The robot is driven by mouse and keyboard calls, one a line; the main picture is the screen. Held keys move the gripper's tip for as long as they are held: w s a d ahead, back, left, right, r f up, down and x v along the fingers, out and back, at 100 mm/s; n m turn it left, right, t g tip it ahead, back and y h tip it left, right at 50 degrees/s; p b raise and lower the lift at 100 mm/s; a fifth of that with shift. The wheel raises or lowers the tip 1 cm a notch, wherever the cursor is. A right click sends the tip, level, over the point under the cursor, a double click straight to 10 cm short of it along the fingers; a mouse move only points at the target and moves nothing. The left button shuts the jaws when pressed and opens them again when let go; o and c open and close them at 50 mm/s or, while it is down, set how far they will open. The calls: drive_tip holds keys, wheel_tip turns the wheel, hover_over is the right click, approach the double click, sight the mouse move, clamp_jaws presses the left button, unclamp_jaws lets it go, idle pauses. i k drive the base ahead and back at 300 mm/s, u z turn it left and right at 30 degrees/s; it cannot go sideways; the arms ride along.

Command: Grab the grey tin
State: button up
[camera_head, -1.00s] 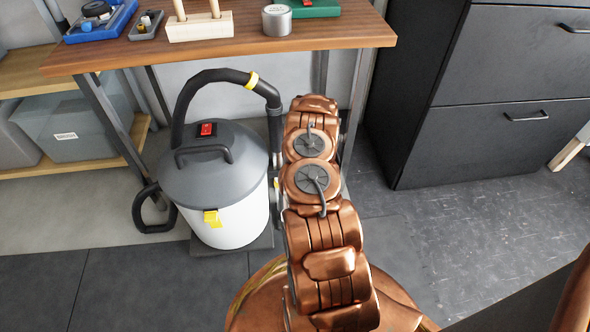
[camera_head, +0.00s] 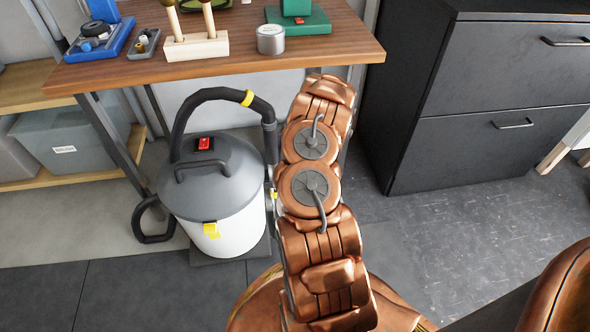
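The grey tin (camera_head: 271,40) is a small round metal can with a lid. It stands upright on the wooden workbench (camera_head: 215,68), close to the front edge, between a wooden block with upright pegs and a green object. My copper-coloured arm rises in the middle of the picture, below and to the right of the tin. My gripper is not visible; only arm links show. Nothing touches the tin.
The pale peg block (camera_head: 196,46) is just left of the tin, and a green stand (camera_head: 300,22) is behind right. A blue tray (camera_head: 100,40) and small grey tray (camera_head: 143,44) lie further left. A vacuum cleaner (camera_head: 213,180) stands below; black drawers (camera_head: 480,110) stand right.

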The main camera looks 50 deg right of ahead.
sight(270, 37)
drive_tip(key=k, duration=1)
